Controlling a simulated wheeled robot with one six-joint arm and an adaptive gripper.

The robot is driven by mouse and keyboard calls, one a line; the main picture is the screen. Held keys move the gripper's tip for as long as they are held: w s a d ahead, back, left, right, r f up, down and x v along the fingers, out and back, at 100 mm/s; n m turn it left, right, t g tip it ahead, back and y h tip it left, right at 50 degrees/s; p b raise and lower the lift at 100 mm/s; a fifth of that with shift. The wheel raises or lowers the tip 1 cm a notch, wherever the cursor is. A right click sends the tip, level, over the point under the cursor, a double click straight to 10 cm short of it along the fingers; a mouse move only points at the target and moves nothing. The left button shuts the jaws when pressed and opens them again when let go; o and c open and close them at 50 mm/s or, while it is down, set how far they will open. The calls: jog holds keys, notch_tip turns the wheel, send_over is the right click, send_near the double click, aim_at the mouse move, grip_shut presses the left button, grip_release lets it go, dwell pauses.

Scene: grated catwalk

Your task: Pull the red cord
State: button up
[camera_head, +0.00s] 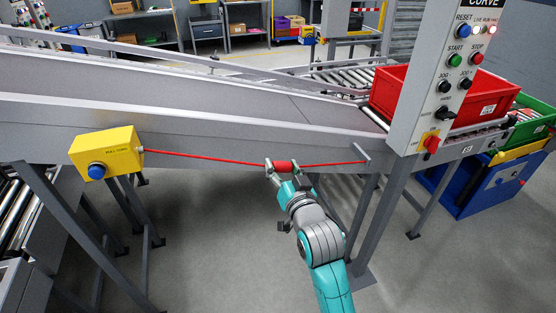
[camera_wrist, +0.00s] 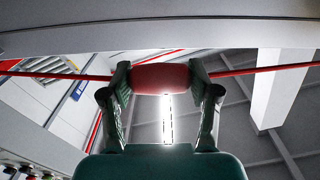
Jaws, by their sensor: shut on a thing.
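The red cord (camera_head: 205,157) runs from a yellow switch box (camera_head: 108,152) with a blue button on the left to a bracket on the conveyor frame at the right. It dips slightly to a thicker red grip (camera_head: 284,166) partway along. My gripper (camera_head: 283,171) is shut on this grip from below. In the wrist view the red grip (camera_wrist: 160,78) sits between my two fingers, with the cord (camera_wrist: 255,69) leading out on both sides. My fingers hide the ends of the grip.
The sloping grey conveyor (camera_head: 200,125) stands just behind and above the cord. A control panel (camera_head: 450,80) with buttons stands at the right, before a red crate (camera_head: 492,95). A grey support leg (camera_head: 378,220) is right of my arm. The floor (camera_head: 225,235) left of my arm is clear.

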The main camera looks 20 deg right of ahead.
jog(key=shift+s+f, duration=0.1)
jog(key=shift+s, duration=0.2)
jog(key=o, duration=1.3)
jog(key=shift+s, duration=0.1)
jog(key=s, duration=1.2)
